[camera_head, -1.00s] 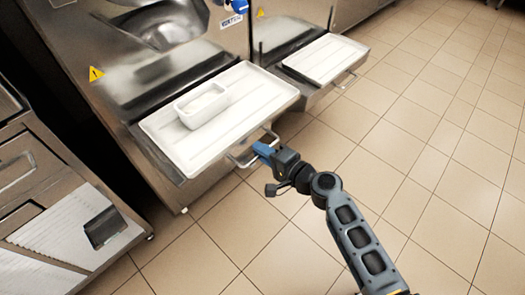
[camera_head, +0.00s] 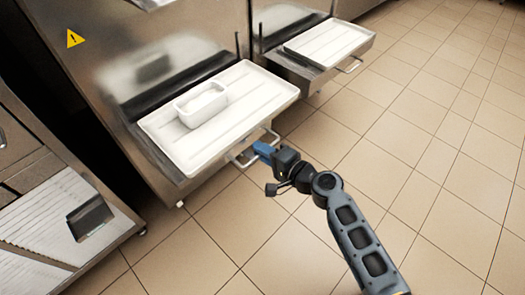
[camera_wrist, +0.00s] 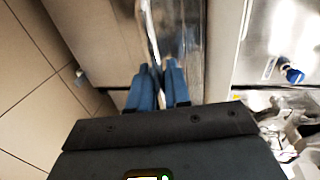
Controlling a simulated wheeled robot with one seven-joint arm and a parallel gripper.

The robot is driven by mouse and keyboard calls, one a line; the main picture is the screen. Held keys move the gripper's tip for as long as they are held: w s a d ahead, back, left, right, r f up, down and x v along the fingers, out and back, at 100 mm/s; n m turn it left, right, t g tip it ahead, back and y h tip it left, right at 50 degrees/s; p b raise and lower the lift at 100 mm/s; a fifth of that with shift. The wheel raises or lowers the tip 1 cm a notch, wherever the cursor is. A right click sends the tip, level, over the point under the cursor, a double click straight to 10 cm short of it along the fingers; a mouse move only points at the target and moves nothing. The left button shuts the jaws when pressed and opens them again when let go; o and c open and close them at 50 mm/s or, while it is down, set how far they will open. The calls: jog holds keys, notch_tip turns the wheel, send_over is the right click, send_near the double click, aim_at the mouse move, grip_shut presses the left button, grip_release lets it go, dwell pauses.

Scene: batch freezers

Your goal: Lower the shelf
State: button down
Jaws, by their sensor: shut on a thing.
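The shelf (camera_head: 160,127) is a white ribbed tray-like platform jutting from the front of the nearer steel freezer. A white rectangular container (camera_head: 201,103) sits on it, toward its back left. A metal bar handle (camera_head: 240,160) runs along the shelf's front edge. My gripper (camera_head: 262,149), with blue fingers, is shut on this handle at the front edge. In the wrist view the two blue fingers (camera_wrist: 158,84) close around the shiny handle bar (camera_wrist: 153,40). The exact contact is partly hidden by the fingers.
A second freezer's white shelf (camera_head: 328,42) with its own handle stands to the right, without a container. A steel cabinet (camera_head: 40,190) stands at the left. The tiled floor (camera_head: 430,150) to the right is clear.

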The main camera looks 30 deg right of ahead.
jog(key=shift+s+f+b, duration=0.1)
jog(key=shift+f+b, duration=1.6)
jog(key=shift+f, duration=0.4)
jog(key=c, duration=1.3)
grip_release()
jog(key=shift+f, duration=0.1)
jog(key=shift+o, duration=0.3)
jog(key=v, duration=0.7)
jog(key=shift+s, duration=0.35)
jog(key=shift+d, duration=0.15)
